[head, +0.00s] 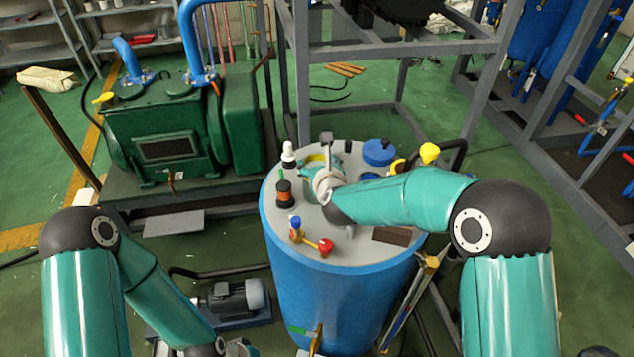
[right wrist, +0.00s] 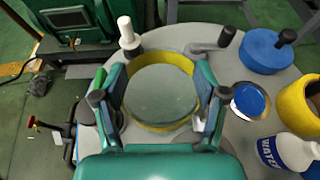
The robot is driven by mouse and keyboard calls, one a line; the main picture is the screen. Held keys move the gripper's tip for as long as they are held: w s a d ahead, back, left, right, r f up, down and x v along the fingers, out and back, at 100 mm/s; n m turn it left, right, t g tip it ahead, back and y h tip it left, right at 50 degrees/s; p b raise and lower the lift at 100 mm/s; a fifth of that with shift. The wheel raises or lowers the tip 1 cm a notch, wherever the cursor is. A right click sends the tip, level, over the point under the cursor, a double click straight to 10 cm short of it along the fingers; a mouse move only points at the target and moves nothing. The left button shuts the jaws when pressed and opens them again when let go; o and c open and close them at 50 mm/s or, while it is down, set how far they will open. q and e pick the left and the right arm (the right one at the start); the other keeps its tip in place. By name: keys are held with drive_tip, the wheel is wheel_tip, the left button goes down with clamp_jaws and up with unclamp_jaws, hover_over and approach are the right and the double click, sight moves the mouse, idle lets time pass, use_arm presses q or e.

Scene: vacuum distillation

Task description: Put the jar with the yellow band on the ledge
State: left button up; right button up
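The jar with the yellow band (right wrist: 160,92) has a pale, round, flat top, and its band shows around the rim in the right wrist view. My right gripper (right wrist: 160,100) has one teal finger on each side of the jar, close against it. I cannot tell whether the fingers press on it. In the head view the jar is mostly hidden by my right gripper (head: 320,172), over the grey top of the blue tank (head: 335,300). I cannot tell if the jar is lifted. I cannot single out the ledge.
Around the jar stand a white-capped bottle (head: 289,156), a black and orange item (head: 284,195), a red knob (head: 325,245) and a blue round lid (head: 380,152). A yellow cup (right wrist: 300,100) and a white bottle (right wrist: 285,152) are at right. A green machine (head: 160,140) stands behind left.

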drive_tip(key=shift+r, duration=0.1)
drive_tip(key=c, duration=1)
